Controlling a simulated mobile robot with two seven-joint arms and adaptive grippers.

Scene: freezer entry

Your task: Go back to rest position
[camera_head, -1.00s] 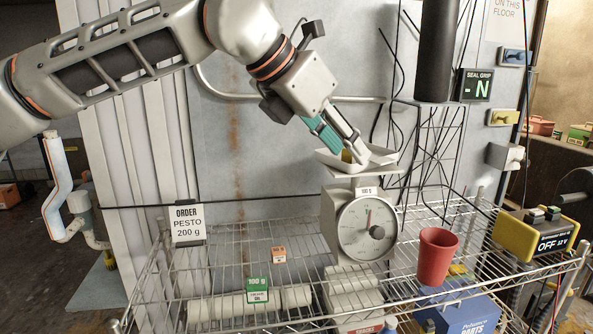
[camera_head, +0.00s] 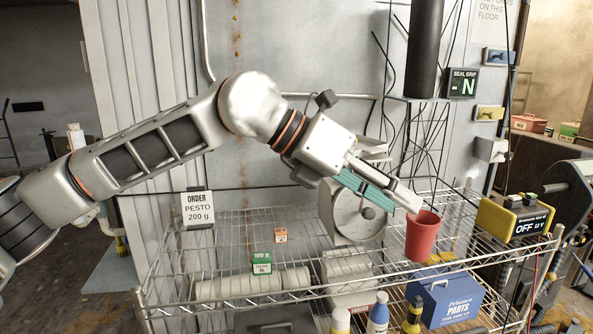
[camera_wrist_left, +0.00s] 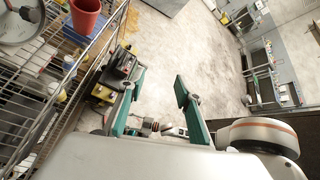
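My left gripper (camera_head: 395,198) reaches in from the left, in front of the scale and above left of the red cup. Its two teal-padded fingers stand apart with nothing between them in the left wrist view (camera_wrist_left: 160,80). The white weighing scale (camera_head: 355,222) stands on the wire shelf, partly hidden behind the gripper. Its white tray (camera_head: 374,148) shows only in part, so I cannot tell what lies in it. My right gripper is in neither view.
The red cup (camera_head: 423,238) stands on the wire rack (camera_head: 215,250), close to my left fingertips. A green 100 g block (camera_head: 262,262) and an orange block (camera_head: 281,235) lie left of the scale. A yellow power box (camera_head: 515,219) is at right. Open floor (camera_wrist_left: 205,40) shows beyond the fingers.

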